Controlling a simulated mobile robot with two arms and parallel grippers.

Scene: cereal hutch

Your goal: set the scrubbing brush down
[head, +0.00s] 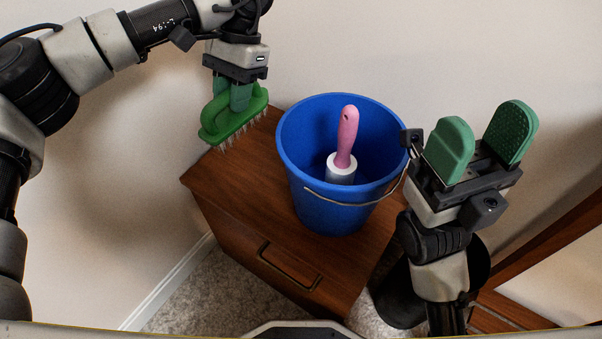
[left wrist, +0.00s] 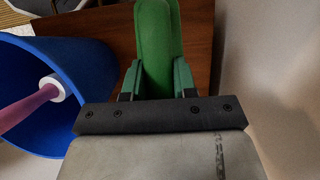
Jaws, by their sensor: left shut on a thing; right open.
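The green scrubbing brush (head: 235,119) has pale bristles pointing down. My left gripper (head: 241,95) is shut on its handle and holds it at the back left of the wooden cabinet top, left of the bucket. Whether the bristles touch the wood I cannot tell. In the left wrist view the brush (left wrist: 158,45) sits between the green fingertips, which hide part of it. My right gripper (head: 480,145) is open and empty, right of the bucket, with its fingers pointing up.
A blue bucket (head: 330,208) stands on the wooden cabinet (head: 225,185), with a pink-handled lint roller (head: 347,140) inside. It also shows in the left wrist view (left wrist: 80,70). The cabinet top left of the bucket is clear. A wall is close behind.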

